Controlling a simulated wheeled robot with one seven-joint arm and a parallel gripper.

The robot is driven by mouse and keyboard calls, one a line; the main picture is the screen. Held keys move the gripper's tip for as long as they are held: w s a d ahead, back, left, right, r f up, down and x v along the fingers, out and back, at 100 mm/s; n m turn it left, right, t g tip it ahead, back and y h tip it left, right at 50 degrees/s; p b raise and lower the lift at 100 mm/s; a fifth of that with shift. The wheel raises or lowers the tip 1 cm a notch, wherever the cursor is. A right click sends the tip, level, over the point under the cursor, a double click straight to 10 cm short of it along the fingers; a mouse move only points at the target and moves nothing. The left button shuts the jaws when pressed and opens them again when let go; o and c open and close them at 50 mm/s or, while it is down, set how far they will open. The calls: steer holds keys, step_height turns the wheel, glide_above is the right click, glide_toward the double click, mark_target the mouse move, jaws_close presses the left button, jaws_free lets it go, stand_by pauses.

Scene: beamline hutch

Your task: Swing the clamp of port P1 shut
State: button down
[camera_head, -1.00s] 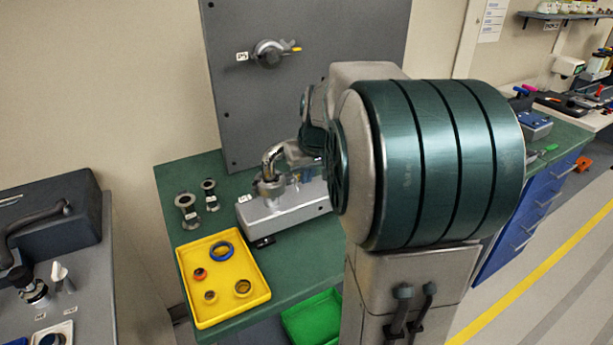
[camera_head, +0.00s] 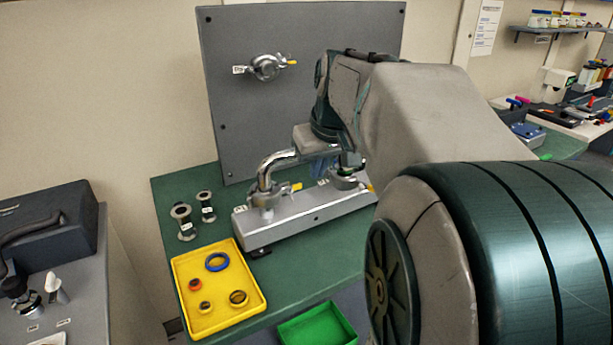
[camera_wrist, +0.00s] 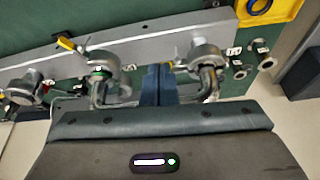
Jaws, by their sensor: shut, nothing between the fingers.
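A metal manifold block (camera_head: 312,217) on the green bench carries ports with clamps. The near left port's clamp (camera_head: 266,199), under a bent steel pipe (camera_head: 266,172), has a yellow-tipped lever (camera_head: 296,187); I take it for P1, though its label is too small to read surely. Another clamped port (camera_head: 345,182) stands to its right. My gripper (camera_head: 325,168) is shut and empty, its blue fingers above the block between these ports. In the wrist view, the fingers (camera_wrist: 159,84) lie between two clamps (camera_wrist: 205,60) (camera_wrist: 100,62). Whether the left port's clamp is fully closed, I cannot tell.
A yellow tray (camera_head: 192,308) with several rings and two metal pipe pieces (camera_head: 184,222) (camera_head: 206,207) lie left of the block. A grey upright panel (camera_head: 320,95) behind bears another clamped port (camera_head: 266,67). A green bin (camera_head: 318,328) sits below the bench edge.

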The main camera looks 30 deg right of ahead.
mark_target(279, 195)
steer(key=shift+n, duration=0.3)
steer(key=shift+w+d+f+b, duration=0.1)
steer(key=shift+w+f+b, duration=1.15)
steer(key=shift+f+b, duration=0.25)
steer(key=shift+w+a+f+b, duration=0.1)
steer(key=shift+w+f+b, duration=1.15)
steer(key=shift+f+b, duration=0.25)
steer(key=shift+w+d+f+b, duration=0.1)
steer(key=shift+w+f+b, duration=1.15)
steer(key=shift+f+b, duration=0.2)
